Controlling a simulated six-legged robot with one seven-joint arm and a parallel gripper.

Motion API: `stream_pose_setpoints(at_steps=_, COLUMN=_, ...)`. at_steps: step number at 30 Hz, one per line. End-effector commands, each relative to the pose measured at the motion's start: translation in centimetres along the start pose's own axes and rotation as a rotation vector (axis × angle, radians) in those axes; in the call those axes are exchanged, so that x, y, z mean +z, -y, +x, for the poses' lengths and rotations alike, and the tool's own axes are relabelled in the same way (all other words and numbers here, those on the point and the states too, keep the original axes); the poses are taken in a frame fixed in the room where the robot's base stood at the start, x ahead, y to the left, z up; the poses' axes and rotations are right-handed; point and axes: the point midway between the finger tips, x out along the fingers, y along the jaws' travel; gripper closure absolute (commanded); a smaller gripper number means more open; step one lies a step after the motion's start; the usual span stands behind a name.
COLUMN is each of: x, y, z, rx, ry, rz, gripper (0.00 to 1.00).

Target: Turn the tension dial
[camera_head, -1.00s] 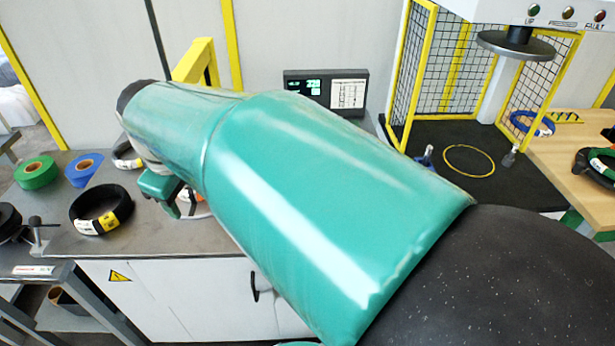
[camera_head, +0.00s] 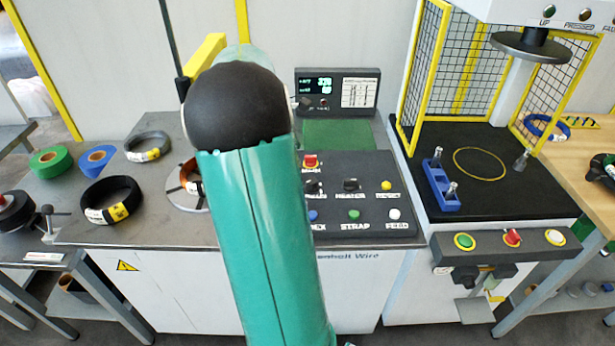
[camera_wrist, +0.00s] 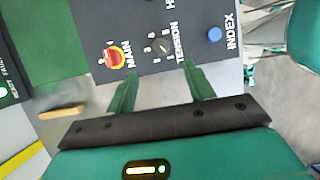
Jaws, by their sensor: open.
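The tension dial (camera_wrist: 158,46) is a small black knob with a white mark, labelled TENSION, on the dark control panel. In the wrist view it sits just beyond and between the tips of my gripper (camera_wrist: 162,70). The gripper's two green fingers are apart and nothing is between them; I cannot tell the gap to the panel. In the head view the dial (camera_head: 313,187) shows at my arm's right edge, its label partly covered. My gripper is hidden behind my arm there.
A red MAIN switch (camera_wrist: 114,57) and a blue INDEX button (camera_wrist: 214,34) flank the dial. A HEATER knob (camera_head: 351,185) and several buttons share the panel. A display box (camera_head: 337,92) stands behind. Coils and tape rolls lie left; a caged press stands right.

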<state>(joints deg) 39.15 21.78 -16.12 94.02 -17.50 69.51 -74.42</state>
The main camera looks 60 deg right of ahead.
Motion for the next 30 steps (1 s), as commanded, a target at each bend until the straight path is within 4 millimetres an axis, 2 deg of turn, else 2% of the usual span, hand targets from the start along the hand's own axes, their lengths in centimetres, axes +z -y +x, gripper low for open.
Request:
stream_pose_setpoints(at_steps=9, x=-0.2, y=0.1, z=6.4, rx=-0.003, ry=0.001, rz=-0.002, gripper=0.47)
stream_pose_setpoints(at_steps=15, x=-0.2, y=0.1, z=9.6, rx=-0.001, ry=0.000, rz=-0.002, gripper=0.47)
stream_pose_setpoints(at_steps=21, x=-0.2, y=0.0, z=10.8, rx=0.002, ry=-0.001, rz=-0.001, gripper=0.47)
stream_pose_setpoints(at_steps=28, x=-0.2, y=0.0, z=10.9, rx=0.002, ry=-0.001, rz=-0.001, gripper=0.47)
stream_pose_setpoints(at_steps=30, x=-0.2, y=0.0, z=10.9, rx=0.002, ry=-0.001, rz=-0.001, gripper=0.59)
